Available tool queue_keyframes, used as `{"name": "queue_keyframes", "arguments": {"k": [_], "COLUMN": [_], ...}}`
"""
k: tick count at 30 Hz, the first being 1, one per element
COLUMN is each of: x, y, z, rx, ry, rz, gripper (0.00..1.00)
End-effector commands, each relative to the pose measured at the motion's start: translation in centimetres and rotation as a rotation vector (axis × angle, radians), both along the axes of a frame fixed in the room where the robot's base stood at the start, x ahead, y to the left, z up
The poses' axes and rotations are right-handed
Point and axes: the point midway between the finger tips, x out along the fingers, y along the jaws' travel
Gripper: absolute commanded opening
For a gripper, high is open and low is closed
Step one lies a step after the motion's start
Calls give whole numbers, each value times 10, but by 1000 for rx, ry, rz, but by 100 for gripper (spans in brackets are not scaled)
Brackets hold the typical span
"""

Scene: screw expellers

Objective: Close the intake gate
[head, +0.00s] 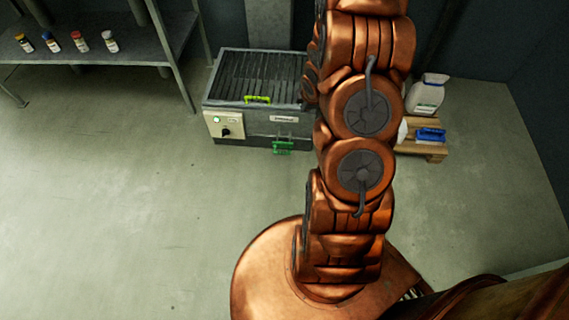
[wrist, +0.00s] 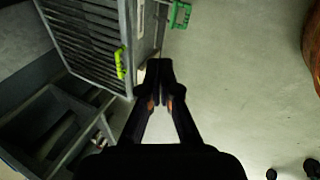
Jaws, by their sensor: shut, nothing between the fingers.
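The grey machine (head: 292,128) stands on the floor at the back centre in the head view, its right side hidden behind my arm. Its slatted top (head: 262,76) carries a yellow-green handle (head: 257,99) at the front edge. A green handle (head: 283,147) sticks out low on its front. I cannot tell which part is the intake gate. In the wrist view, the yellow-green handle (wrist: 120,63) is just left of my gripper and the green handle (wrist: 180,14) is above it. My gripper (wrist: 160,68) is shut and empty, appearing apart from both handles.
A control panel (head: 224,125) with a knob is at the machine's front left. A grey shelf (head: 90,50) with several small jars stands at left. A white canister (head: 427,95) and blue item (head: 430,135) rest on a pallet (head: 420,150) at right. The front-left floor is clear.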

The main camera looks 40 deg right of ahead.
Motion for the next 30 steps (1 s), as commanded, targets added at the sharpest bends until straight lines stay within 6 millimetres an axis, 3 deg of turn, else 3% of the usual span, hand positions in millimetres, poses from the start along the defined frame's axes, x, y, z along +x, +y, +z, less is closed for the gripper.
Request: {"name": "queue_keyframes", "arguments": {"k": [1,3,15,21,30], "x": [0,2,-1,-9,-28], "y": [-5,-10,-13,-3,23], "z": [-30,-57,-197,-256,-323], "rx": [4,5,18,12,-27], "ry": [-15,-41,-259,-405,-659], "rz": [31,83,335,421,478], "gripper": [0,0,0,0,0]}}
